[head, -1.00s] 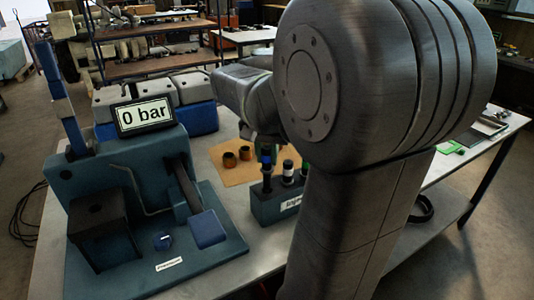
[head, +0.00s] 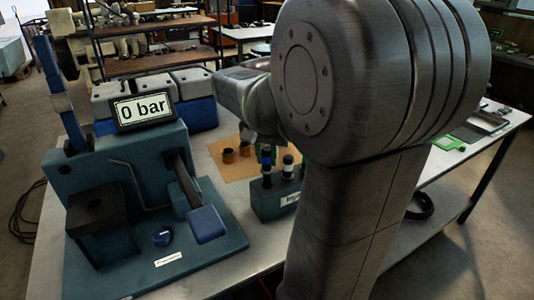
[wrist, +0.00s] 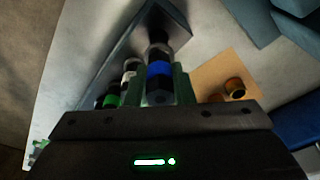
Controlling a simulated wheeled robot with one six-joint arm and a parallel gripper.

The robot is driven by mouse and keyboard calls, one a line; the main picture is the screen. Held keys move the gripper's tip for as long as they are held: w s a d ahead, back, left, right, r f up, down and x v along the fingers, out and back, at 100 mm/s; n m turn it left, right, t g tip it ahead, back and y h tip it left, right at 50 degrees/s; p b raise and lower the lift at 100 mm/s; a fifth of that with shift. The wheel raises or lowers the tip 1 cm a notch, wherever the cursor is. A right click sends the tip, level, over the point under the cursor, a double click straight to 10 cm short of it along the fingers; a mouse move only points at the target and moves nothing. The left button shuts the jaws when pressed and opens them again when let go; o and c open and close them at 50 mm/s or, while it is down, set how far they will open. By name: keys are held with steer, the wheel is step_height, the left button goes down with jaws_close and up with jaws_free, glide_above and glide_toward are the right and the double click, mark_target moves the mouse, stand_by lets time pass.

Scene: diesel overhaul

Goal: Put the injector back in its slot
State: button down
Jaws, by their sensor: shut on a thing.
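The injector (wrist: 158,70), dark with a blue band, is between the green fingers of my gripper (wrist: 160,92) in the wrist view. My gripper is shut on it. In the head view the injector (head: 267,160) stands roughly upright over the left end of the dark injector rack (head: 272,203). Its lower end meets or overlaps the rack top; I cannot tell how deep it sits in a slot. A white-banded injector (head: 288,163) stands in the rack beside it. A green-banded one (wrist: 108,101) shows farther along. My arm hides the rack's right end.
A blue-grey test stand with a "0 bar" display (head: 143,110) and a lever with a blue pad (head: 207,224) stands left of the rack. Orange-brown cups (head: 229,156) sit on a tan mat (head: 238,170) behind it. Bare tabletop (head: 235,268) lies in front.

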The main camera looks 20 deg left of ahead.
mark_target(267, 169)
steer(key=shift+f+b, duration=0.45)
steer(key=shift+f, duration=0.5)
stand_by(0.4)
steer(key=shift+f+b, duration=0.75)
steer(key=shift+f, duration=0.5)
steer(key=c, duration=0.8)
jaws_free()
steer(key=shift+o, duration=0.2)
steer(key=shift+r+p, duration=3.3)
steer(key=shift+r, duration=0.25)
